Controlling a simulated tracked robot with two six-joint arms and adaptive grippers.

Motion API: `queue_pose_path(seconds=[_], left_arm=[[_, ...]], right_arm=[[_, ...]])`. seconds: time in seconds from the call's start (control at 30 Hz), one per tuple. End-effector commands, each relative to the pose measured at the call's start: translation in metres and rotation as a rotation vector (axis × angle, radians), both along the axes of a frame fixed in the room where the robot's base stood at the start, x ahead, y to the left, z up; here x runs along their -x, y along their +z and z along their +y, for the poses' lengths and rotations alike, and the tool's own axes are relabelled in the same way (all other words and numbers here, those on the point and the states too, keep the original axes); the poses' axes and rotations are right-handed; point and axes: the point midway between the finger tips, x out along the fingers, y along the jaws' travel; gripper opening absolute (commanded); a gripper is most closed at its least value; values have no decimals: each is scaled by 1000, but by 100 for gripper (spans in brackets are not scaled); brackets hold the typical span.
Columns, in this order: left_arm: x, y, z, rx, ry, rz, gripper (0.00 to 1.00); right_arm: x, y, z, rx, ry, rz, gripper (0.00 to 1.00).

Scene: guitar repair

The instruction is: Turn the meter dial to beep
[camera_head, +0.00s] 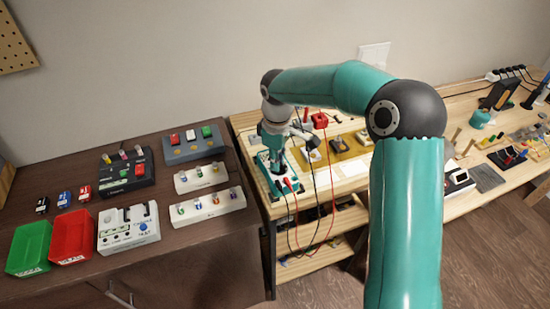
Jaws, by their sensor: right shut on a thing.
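The meter (296,185) has a teal case and lies on the light wooden bench, near its left end. Red and black leads run from its lower part and hang over the bench's front edge. My right gripper (278,166) points down onto the meter, its fingers shut at the meter's face. The dial is hidden under the fingers, so its setting cannot be read. My left gripper is not in view.
A dark cabinet on the left carries a green bin (30,247), a red bin (71,237), a white switch box (128,228) and racks of small parts. A red block (320,120) and an amber tray (345,150) are right of the meter. My right arm covers the bench's middle.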

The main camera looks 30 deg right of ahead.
Motion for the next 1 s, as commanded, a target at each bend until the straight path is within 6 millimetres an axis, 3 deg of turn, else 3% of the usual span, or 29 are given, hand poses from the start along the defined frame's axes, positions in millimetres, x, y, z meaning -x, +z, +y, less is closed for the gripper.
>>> queue_pose_path(seconds=[0.5, 1.0], left_arm=[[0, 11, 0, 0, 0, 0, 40], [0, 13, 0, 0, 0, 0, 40]], right_arm=[[1, 1, 1, 1, 391, -2, 0], [1, 1, 1, 1, 477, -1, 0]])
